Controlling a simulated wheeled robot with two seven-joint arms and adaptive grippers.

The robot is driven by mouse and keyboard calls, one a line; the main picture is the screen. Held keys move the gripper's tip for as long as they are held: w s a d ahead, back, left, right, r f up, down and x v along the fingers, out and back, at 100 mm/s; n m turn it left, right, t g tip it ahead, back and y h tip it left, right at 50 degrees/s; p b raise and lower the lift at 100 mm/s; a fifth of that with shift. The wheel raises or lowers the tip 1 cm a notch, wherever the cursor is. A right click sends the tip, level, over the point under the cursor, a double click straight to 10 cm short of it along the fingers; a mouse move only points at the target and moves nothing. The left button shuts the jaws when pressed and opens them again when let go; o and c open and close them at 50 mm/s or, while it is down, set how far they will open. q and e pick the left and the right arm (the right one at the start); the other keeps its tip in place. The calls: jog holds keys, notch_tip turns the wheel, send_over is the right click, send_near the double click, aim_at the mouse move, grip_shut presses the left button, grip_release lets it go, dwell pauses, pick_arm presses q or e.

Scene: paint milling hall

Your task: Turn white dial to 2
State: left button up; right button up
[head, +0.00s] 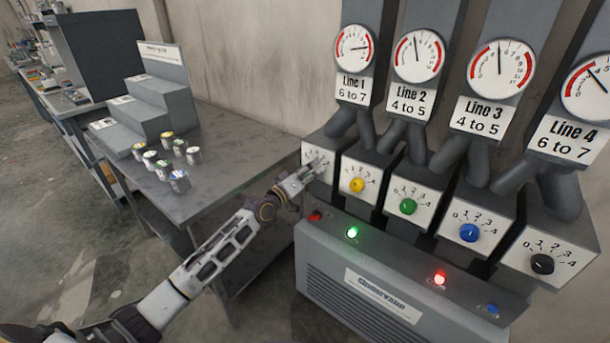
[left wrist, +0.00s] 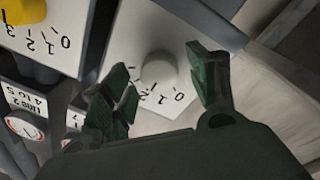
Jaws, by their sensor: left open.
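The white dial (left wrist: 159,72) is a round knob on a white plate with printed numbers, in the middle of the left wrist view, where the plate appears upside down. In the head view its plate (head: 311,154) is the leftmost of the row, and my gripper mostly hides the knob. My left gripper (head: 316,164) is right in front of this plate. Its two green-padded fingers (left wrist: 162,88) are open, one on each side of the white dial, with gaps visible. I cannot read where the dial points. My right gripper is not in view.
Yellow (head: 357,185), green (head: 408,206), blue (head: 468,232) and black (head: 542,264) dials sit to the right. Gauges labelled Line 1 to Line 4 are above. A grey console (head: 365,287) with lamps stands below. A metal table (head: 215,195) with several small cans is at left.

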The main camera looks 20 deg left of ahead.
pick_arm(q)
jog(key=shift+s+a, duration=0.1)
jog(key=shift+s, duration=0.05)
jog(key=v, duration=1.1)
jog(key=shift+s+a, duration=0.15)
jog(key=shift+s, duration=0.15)
dwell(0.4)
dwell(0.5)
